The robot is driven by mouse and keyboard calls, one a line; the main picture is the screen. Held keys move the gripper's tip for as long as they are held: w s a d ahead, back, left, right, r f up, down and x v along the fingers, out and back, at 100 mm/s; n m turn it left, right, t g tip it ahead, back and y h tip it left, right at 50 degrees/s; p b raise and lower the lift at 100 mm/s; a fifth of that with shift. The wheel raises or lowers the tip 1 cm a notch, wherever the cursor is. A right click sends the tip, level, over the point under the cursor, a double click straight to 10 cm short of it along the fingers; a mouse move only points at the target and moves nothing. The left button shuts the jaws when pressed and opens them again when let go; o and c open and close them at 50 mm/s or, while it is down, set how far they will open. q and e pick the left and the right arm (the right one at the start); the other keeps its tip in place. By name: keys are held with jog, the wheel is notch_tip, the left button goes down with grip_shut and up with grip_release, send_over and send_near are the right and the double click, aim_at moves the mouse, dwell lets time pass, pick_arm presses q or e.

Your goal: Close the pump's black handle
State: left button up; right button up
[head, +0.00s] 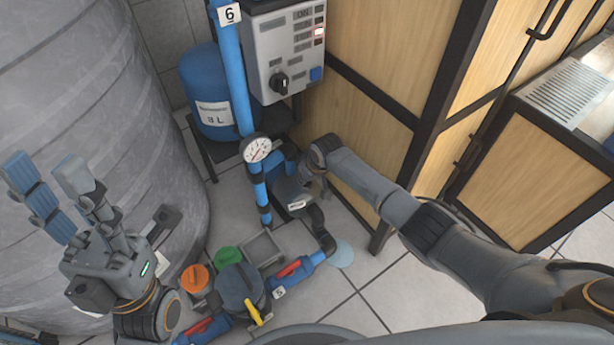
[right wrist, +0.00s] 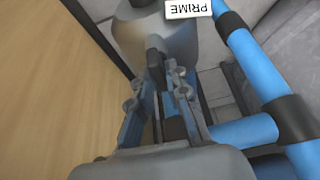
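The grey pump (right wrist: 185,42) with a "PRIME" label (right wrist: 188,9) fills the top of the right wrist view. In the head view the pump (head: 291,192) stands on the floor, partly hidden by my right arm. A dark handle-like part (right wrist: 156,68) shows at the pump, just beyond and between my right fingertips. My right gripper (right wrist: 157,95) is open, with a gap between its fingers and no clear contact with that part. My left gripper (head: 45,172) is open and empty, raised in front of the grey tank, away from the pump.
Blue pipe (head: 236,70) with a gauge (head: 257,149) rises beside the pump. A control box (head: 284,50) and blue tank (head: 212,85) stand behind. A wooden panel (right wrist: 55,90) is close on the right gripper's left. Valves with red handles (head: 289,268) lie in front.

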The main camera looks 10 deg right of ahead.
jog(key=shift+o, duration=1.2)
jog(key=v, duration=1.2)
